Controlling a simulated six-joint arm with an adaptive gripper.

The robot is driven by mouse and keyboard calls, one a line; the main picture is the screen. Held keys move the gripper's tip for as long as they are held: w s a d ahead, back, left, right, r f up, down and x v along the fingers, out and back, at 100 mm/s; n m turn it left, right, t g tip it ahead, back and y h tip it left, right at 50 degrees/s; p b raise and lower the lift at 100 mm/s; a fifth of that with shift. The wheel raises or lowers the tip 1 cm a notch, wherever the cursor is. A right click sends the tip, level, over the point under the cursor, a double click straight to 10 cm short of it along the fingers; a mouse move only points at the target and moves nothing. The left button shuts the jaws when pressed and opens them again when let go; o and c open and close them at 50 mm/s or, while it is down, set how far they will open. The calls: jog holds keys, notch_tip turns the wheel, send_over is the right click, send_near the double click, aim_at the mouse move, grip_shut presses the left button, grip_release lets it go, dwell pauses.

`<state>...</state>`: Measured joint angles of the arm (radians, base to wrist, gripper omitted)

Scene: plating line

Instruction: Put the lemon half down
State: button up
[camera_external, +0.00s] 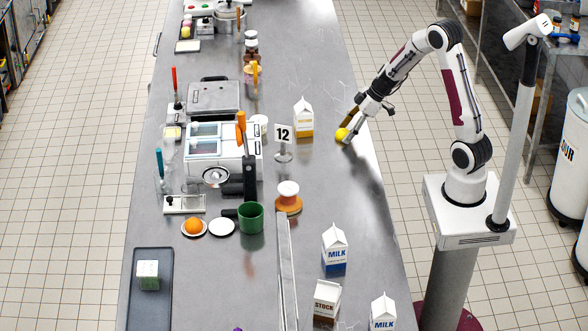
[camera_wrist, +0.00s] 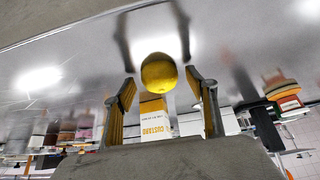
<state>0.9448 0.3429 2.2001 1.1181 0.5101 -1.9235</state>
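The lemon half (camera_external: 342,134) is a round yellow piece at the right side of the steel table, under my gripper. In the wrist view, the lemon half (camera_wrist: 159,72) sits between the two fingertips. My gripper (camera_external: 347,132) is low over the table, tilted down to the left. In the wrist view, my gripper (camera_wrist: 160,78) has its fingers apart, with a narrow gap on each side of the lemon half. The fingers mirror in the steel close to their tips. I cannot tell whether the lemon half touches the table, and its cut face is not seen.
A yellow-labelled custard carton (camera_external: 303,118) stands just left of my gripper. A number 12 sign (camera_external: 283,142) and an orange-based stand (camera_external: 288,200) are farther left. Milk cartons (camera_external: 334,249) stand toward the front. The steel table (camera_external: 345,185) is clear in front of my gripper.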

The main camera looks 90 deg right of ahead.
jog(key=shift+r, duration=0.15)
jog(key=shift+v, duration=0.75)
jog(key=v, duration=1)
jog(key=shift+r, duration=0.25)
jog(key=w+a+r+g, duration=0.1)
jog(key=a+r, duration=0.1)
jog(key=a, duration=0.7)
jog(key=a+r, duration=0.3)
jog(key=a, duration=0.6)
jog(key=s+a+r, duration=0.2)
jog(key=s+a, duration=0.7)
jog(key=a, duration=0.4)
jog(key=shift+s+a+r, duration=0.25)
jog(key=shift+s, duration=0.05)
